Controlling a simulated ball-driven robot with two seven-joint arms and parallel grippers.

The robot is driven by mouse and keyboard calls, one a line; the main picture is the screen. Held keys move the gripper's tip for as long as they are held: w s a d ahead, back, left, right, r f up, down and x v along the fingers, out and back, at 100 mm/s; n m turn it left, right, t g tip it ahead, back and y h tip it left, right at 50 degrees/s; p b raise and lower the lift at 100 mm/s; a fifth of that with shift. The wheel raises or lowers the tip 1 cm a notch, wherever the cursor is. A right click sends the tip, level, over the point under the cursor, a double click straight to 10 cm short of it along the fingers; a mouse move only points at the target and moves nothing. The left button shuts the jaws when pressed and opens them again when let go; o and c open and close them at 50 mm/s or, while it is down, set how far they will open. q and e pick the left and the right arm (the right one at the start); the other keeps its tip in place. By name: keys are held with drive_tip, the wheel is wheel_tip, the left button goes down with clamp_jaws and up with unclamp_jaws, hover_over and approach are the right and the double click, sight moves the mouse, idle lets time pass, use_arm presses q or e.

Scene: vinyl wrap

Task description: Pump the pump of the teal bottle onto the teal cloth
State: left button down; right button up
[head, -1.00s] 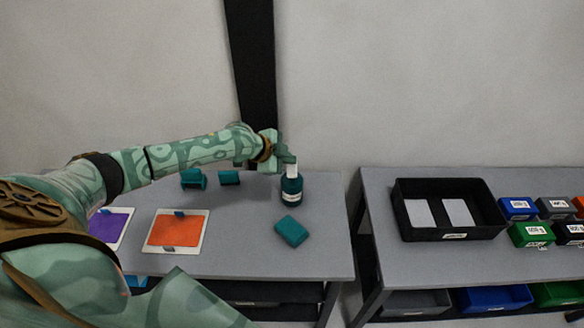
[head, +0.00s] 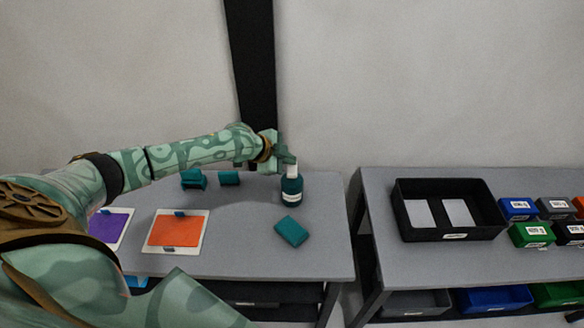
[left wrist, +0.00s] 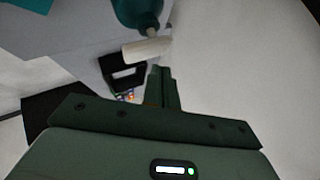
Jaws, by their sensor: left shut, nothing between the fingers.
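The teal bottle (head: 291,190) stands upright near the right end of the left table. Its white pump head (head: 292,171) is on top. The teal cloth (head: 292,231) lies folded on the table in front of the bottle. My left gripper (head: 287,157) is shut and empty, right above the pump head; in the head view I cannot tell whether they touch. In the left wrist view the shut fingers (left wrist: 161,88) point toward the white pump head (left wrist: 146,49), with part of the teal bottle (left wrist: 138,14) beyond. My right gripper is out of view.
An orange sheet on a white board (head: 205,230) and a purple one (head: 108,228) lie at left. A black tray (head: 448,234) and several coloured boxes sit on the right table, past a gap.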

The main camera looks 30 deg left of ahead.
sight(289, 170)
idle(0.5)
use_arm(q)
drive_tip(key=shift+f, duration=0.4)
drive_tip(key=shift+f+b, duration=0.9)
idle(0.7)
drive_tip(key=shift+r, duration=0.1)
drive_tip(key=shift+r+p, duration=1.1)
drive_tip(key=shift+r, duration=0.1)
wheel_tip(289, 170, up, 5)
drive_tip(key=p, duration=0.4)
drive_tip(key=shift+r+p, duration=0.1)
drive_tip(key=shift+p, duration=0.3)
drive_tip(key=shift+d, duration=0.1)
